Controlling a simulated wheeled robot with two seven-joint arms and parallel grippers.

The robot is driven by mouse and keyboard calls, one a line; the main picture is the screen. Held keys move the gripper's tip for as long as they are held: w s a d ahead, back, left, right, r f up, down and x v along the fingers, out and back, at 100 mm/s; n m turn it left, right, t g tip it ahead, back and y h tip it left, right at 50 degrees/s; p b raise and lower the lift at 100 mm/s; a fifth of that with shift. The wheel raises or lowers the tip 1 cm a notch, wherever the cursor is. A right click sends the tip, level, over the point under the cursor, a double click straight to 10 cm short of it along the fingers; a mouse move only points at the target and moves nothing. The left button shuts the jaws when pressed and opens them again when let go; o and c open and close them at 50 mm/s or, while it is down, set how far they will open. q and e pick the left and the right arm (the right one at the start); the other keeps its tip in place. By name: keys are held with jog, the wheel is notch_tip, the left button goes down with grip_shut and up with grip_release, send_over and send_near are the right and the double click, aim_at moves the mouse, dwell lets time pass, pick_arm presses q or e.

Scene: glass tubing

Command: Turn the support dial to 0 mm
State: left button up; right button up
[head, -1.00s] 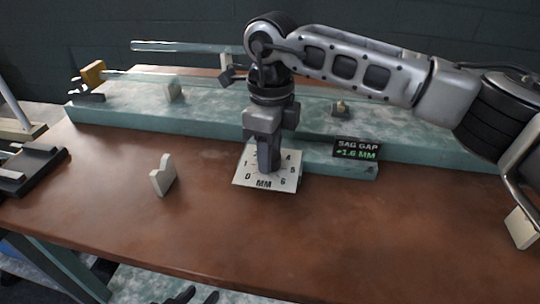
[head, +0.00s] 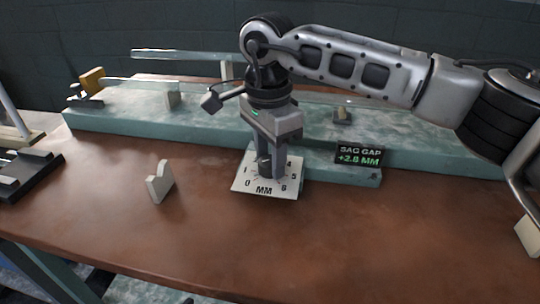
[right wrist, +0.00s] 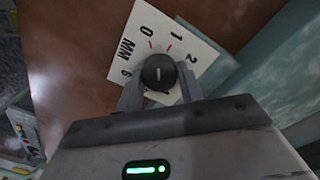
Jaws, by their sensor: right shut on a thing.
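In the right wrist view, my right gripper (right wrist: 158,82) is shut on the dark round knob (right wrist: 158,68), one finger on each side. A pale line on the knob runs up toward the stretch between 0 and 1; its exact reading is unclear. The sag gap display (head: 358,155) reads +2.6 MM. My left gripper is out of view.
A pale notched block (head: 160,183) stands on the brown bench (head: 330,235) left of the dial. Behind, a green slab (head: 120,118) carries small supports and glass tubing (head: 180,55). The bench front is clear.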

aim_at(268, 158)
jog(key=shift+r+n, duration=0.1)
jog(key=shift+n, duration=1)
jog(key=o, duration=1)
jog(key=r, duration=0.8)
jog(key=r+p, duration=0.1)
jog(key=r, duration=0.7)
jog(key=shift+w+a, duration=0.2)
jog(key=shift+f, duration=0.1)
